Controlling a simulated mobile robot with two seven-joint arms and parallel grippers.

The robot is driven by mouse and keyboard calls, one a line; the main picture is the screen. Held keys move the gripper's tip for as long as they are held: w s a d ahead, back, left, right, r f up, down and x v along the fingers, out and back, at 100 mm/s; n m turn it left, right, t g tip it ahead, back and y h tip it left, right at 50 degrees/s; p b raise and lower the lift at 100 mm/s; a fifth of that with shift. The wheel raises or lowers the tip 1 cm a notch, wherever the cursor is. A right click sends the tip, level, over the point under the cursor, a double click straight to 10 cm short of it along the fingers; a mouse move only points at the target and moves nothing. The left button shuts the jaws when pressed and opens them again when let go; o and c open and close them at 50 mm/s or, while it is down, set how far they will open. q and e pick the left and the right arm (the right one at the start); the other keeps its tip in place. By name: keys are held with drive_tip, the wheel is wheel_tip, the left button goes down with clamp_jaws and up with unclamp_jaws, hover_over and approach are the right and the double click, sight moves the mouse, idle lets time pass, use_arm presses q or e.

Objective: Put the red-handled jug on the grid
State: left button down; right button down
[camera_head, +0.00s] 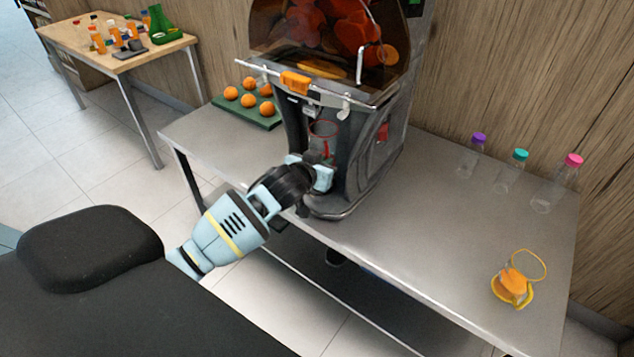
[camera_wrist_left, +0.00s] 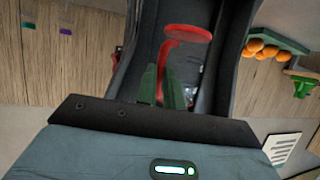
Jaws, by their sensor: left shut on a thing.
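The red-handled jug (camera_head: 324,130) is inside the bay of the juicer, below its spout area. Its red rim shows above my gripper, and its clear body is hard to make out. In the left wrist view the red handle (camera_wrist_left: 166,52) runs down between the two green fingers. My left gripper (camera_head: 325,163) reaches into the bay from the front left and is shut on the handle; its fingers (camera_wrist_left: 163,86) show in the wrist view. The grid at the juicer's base is mostly hidden by my arm, so I cannot tell whether the jug touches it. My right gripper is not in view.
The juicer (camera_head: 375,150) stands on a steel table (camera_head: 430,235). A green tray (camera_head: 262,120) with several oranges is at its left. Three capped bottles (camera_head: 508,172) stand at the right, near an orange-and-yellow item (camera_head: 513,287). The table's middle right is clear.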

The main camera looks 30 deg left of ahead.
use_arm(q)
drive_tip(key=shift+w+a+f+b, duration=0.25)
drive_tip(key=shift+a+f, duration=0.1)
drive_tip(key=shift+f, duration=1.4)
drive_tip(key=shift+w+a+f+b, duration=0.25)
drive_tip(key=shift+a+f+b, duration=0.1)
drive_tip(key=shift+f, duration=1.35)
drive_tip(key=shift+w+a+f+b, duration=0.25)
drive_tip(key=shift+a+f, duration=0.1)
drive_tip(key=shift+f, duration=1.4)
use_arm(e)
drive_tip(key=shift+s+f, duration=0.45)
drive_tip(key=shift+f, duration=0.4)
use_arm(q)
drive_tip(key=shift+f, duration=0.2)
drive_tip(key=c, duration=1.5)
unclamp_jaws()
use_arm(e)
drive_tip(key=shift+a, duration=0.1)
